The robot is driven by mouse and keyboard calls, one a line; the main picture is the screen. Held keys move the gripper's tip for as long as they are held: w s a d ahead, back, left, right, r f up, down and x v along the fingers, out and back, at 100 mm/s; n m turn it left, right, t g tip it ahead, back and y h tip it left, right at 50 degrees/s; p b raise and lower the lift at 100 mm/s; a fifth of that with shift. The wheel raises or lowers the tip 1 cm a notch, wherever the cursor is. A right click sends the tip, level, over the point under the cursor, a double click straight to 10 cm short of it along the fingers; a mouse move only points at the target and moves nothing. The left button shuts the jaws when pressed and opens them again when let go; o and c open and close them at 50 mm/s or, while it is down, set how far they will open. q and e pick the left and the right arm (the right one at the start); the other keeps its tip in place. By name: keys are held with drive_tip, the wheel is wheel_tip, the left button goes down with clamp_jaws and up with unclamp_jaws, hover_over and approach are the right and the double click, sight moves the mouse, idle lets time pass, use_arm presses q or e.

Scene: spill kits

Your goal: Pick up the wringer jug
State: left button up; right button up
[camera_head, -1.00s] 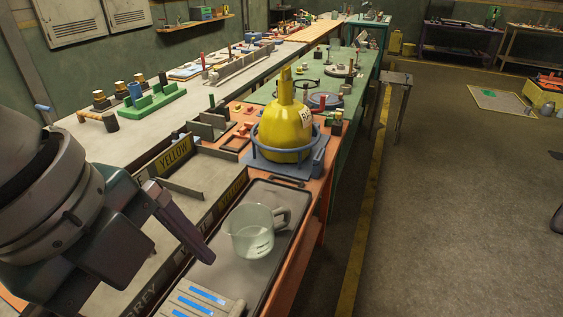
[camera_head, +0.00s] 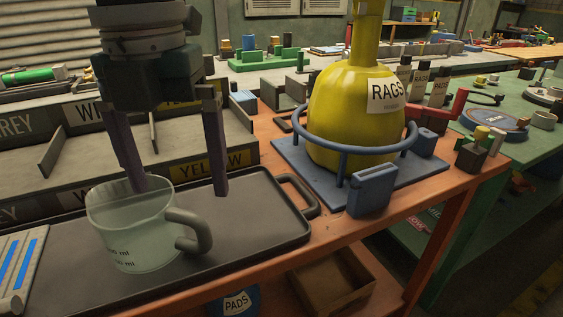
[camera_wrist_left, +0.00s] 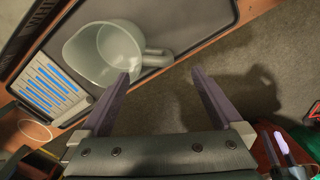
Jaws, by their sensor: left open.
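The wringer jug (camera_head: 140,232) is a pale, translucent measuring jug with a grey handle on its right side. It stands upright on a dark tray (camera_head: 265,210). My left gripper (camera_head: 182,190) points down with its fingers apart and nothing between them. In the head view its left finger overlaps the jug's rim and its right finger is beyond the handle. In the left wrist view the jug (camera_wrist_left: 104,52) lies ahead of the open fingers, its handle near the left fingertip. I cannot tell whether a finger touches it. My right gripper is not in view.
A yellow flask labelled RAGS (camera_head: 355,115) stands in a blue ring stand (camera_head: 370,197) to the right. A blue-striped block (camera_head: 18,265) is left of the jug. Low labelled bins (camera_head: 210,163) stand behind the tray. The tray's right part is clear.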

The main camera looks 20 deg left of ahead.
sight(192, 245)
use_arm(q)
drive_tip(key=f, duration=0.4)
drive_tip(key=shift+s+a, duration=0.2)
drive_tip(key=shift+a, duration=0.1)
wheel_tip(192, 245, down, 6)
drive_tip(key=shift+d+r+b, duration=0.15)
drive_tip(key=shift+r+b, duration=0.05)
drive_tip(key=shift+b, duration=0.6)
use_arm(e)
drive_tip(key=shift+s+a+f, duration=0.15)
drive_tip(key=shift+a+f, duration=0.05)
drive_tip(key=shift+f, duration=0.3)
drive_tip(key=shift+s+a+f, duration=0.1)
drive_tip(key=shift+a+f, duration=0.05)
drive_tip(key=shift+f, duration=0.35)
use_arm(q)
drive_tip(key=shift+c, duration=0.4)
drive_tip(key=c, duration=1.4)
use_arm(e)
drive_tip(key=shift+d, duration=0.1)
